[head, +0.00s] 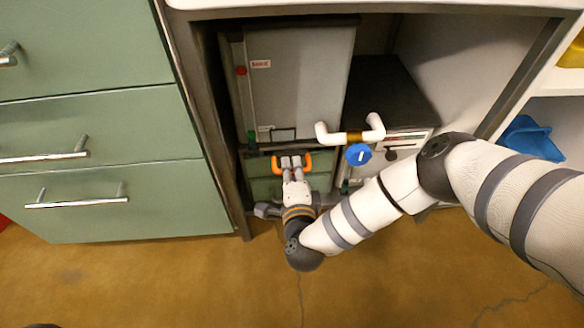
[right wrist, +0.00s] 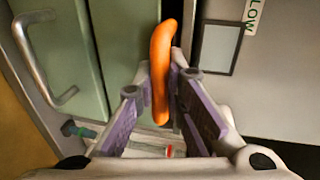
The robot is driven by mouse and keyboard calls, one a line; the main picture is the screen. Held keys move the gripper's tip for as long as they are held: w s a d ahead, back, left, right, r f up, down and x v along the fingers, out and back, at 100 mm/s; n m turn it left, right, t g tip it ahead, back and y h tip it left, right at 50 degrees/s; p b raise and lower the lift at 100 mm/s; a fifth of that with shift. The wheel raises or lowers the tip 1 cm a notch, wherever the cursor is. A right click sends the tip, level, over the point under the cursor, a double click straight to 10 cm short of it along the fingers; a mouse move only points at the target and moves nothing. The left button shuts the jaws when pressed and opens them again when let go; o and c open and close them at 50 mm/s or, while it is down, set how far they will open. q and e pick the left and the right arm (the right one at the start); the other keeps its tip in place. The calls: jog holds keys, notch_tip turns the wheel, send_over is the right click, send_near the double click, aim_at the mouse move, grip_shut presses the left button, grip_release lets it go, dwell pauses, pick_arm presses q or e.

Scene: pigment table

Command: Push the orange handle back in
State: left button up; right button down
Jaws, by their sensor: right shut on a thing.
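The orange handle (head: 276,165) is on a green drawer front (head: 264,187) low inside the open bay, below a tall grey box. My right gripper (head: 291,162) is at the middle of the handle, with its fingers around the bar. In the right wrist view, the orange handle (right wrist: 161,60) stands between the two purple-padded fingers, which are shut on it. I cannot tell how far the handle stands out from its place. My left gripper is not in view.
A white handle (head: 326,134) and a blue knob (head: 359,154) stick out just right of the orange handle. Green drawers (head: 110,205) with metal handles stand on the left. A blue item (head: 530,138) lies on the right shelf. The floor (head: 160,280) in front looks clear.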

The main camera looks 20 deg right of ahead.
jog(key=c, duration=1.7)
grip_release()
jog(key=shift+r, duration=0.15)
jog(key=shift+o, duration=0.2)
jog(key=shift+s+a, duration=0.1)
jog(key=shift+s, duration=0.2)
jog(key=v, duration=1.1)
jog(key=shift+s, duration=0.15)
